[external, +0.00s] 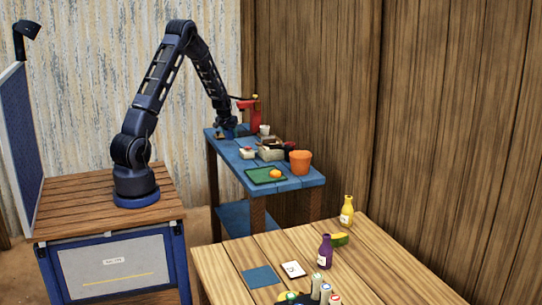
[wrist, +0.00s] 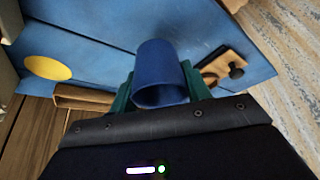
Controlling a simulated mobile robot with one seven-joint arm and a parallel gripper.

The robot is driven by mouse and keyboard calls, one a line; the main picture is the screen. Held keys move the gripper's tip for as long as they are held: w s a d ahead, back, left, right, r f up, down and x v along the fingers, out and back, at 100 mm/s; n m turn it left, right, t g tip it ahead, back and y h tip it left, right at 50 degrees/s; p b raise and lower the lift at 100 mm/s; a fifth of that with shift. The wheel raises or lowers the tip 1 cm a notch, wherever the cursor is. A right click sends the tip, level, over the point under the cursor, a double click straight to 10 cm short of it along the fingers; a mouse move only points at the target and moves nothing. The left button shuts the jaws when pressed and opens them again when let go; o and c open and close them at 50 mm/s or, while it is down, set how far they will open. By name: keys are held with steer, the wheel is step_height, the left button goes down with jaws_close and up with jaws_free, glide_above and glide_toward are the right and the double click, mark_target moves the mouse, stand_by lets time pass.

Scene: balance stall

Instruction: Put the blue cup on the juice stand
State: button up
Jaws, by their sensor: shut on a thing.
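The blue cup (wrist: 160,72) is between the green fingers of my gripper (wrist: 159,88) in the wrist view. The gripper is shut on it, with a finger at each side, and the cup's open rim faces the camera. In the external view my gripper (external: 228,131) is over the far left part of the blue table (external: 226,150); the cup is too small to make out clearly there. A red upright device (external: 251,114) stands just right of the gripper at the table's back. I cannot tell whether it is the juice stand.
A yellow disc (wrist: 48,67) and a wooden piece with a black knob (wrist: 225,70) lie on the blue surface. The blue table also holds an orange bucket (external: 300,162), a green tray (external: 266,175) and small containers. A wooden table (external: 390,270) with bottles stands in front.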

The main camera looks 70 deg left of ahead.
mark_target(230, 138)
steer(key=shift+f, duration=1.7)
steer(key=shift+f, duration=0.1)
steer(key=o, duration=1)
steer(key=v, duration=1.2)
steer(key=shift+d+r, duration=0.1)
steer(key=shift+r, duration=0.1)
